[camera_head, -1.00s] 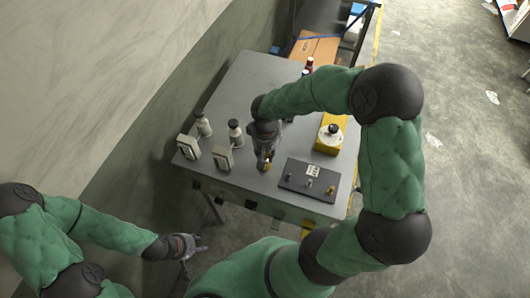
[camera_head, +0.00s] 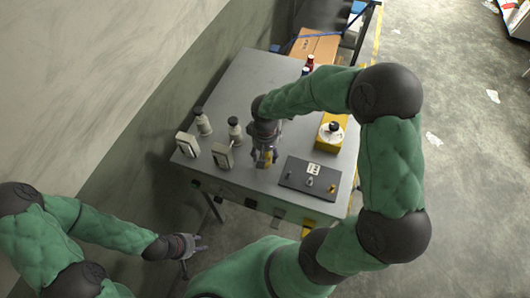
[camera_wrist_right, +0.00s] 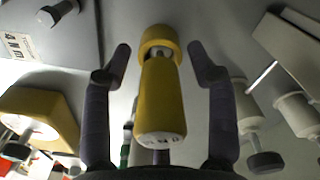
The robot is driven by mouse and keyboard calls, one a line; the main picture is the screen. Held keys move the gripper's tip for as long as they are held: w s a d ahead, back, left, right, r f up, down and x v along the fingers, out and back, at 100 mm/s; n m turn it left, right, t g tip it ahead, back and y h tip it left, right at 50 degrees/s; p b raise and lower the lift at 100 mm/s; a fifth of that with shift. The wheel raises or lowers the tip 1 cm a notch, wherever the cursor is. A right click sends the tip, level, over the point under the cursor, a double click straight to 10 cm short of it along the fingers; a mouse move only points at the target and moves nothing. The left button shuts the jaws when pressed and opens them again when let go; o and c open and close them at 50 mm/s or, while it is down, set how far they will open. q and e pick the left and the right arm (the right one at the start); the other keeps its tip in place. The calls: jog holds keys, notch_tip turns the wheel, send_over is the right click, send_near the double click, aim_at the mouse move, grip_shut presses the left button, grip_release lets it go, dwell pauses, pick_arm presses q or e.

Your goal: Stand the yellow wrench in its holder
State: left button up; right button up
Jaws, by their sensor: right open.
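A yellow, round-bodied piece, which I take to be the yellow wrench (camera_wrist_right: 160,105), shows between the fingers in the right wrist view. Its near end carries dark lettering. A yellow ring (camera_wrist_right: 158,38) surrounds its far end, with some metal showing there; I cannot tell whether this ring is the holder. My right gripper (camera_head: 265,163) is over the table's front part. In the wrist view the right gripper (camera_wrist_right: 160,62) is open, its fingers on either side of the yellow piece with gaps. My left gripper (camera_head: 198,243) is open and empty, low at the left, off the table.
A dark board (camera_head: 295,182) with several pegs and a label lies right of the right gripper on the grey table (camera_head: 250,80). A yellow box with a round white top (camera_head: 331,135) stands behind it. White-grey bottles (camera_head: 235,132) and upright frames (camera_head: 222,156) stand left.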

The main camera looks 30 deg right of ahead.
notch_tip(320, 180, up, 12)
dwell(0.6)
dwell(0.5)
